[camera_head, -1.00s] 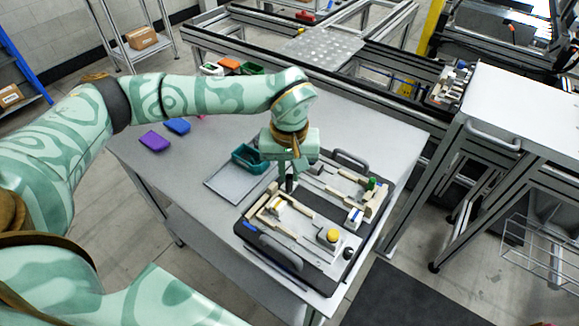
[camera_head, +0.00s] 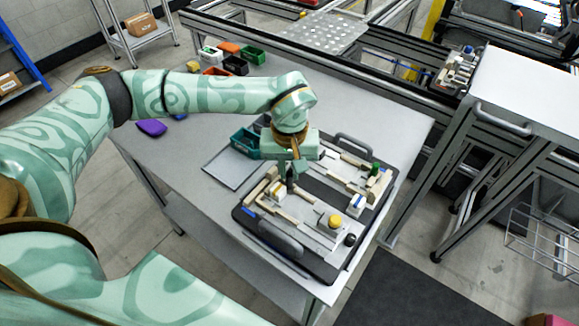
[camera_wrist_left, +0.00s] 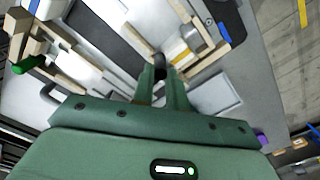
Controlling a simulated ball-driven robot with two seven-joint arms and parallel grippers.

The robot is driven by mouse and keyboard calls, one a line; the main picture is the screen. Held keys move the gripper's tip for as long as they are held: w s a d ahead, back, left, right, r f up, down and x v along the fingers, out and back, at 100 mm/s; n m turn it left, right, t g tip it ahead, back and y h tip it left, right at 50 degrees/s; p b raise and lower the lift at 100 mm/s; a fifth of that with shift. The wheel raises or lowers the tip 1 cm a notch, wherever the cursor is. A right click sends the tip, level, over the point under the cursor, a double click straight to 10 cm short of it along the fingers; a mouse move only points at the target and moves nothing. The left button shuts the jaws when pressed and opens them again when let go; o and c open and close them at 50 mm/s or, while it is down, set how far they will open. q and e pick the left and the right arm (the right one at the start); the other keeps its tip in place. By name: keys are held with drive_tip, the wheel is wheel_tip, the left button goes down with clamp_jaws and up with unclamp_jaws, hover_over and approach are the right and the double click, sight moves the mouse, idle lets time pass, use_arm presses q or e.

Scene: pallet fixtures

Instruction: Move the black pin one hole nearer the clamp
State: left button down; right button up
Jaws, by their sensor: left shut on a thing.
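My left gripper (camera_head: 291,178) is shut on the black pin (camera_head: 290,187), over the left part of the fixture plate. In the left wrist view the black pin (camera_wrist_left: 159,62) shows between the two green fingertips (camera_wrist_left: 160,78), pointing away from the palm. Whether its lower end is in a hole or just above the plate I cannot tell. A white and yellow block (camera_head: 277,188) lies close to the left of the pin. Which part is the clamp I cannot tell for sure. The holes are too small to make out. My right gripper is out of view.
The dark fixture pallet (camera_head: 300,262) has two raised handles. It carries wooden bars, a yellow knob (camera_head: 334,221), a green peg (camera_head: 375,168) and a black knob (camera_head: 350,239). A grey tray (camera_head: 232,168) and teal bin (camera_head: 246,142) stand behind left. The table's left part is mostly clear.

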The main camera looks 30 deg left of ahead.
use_arm(q)
drive_tip(key=shift+f+b, duration=0.35)
drive_tip(key=shift+f, duration=0.55)
drive_tip(key=c, duration=1.3)
unclamp_jaws()
drive_tip(key=shift+r, duration=0.1)
wheel_tip(320, 180, up, 16)
drive_tip(key=p, duration=0.2)
drive_tip(key=shift+p, duration=0.3)
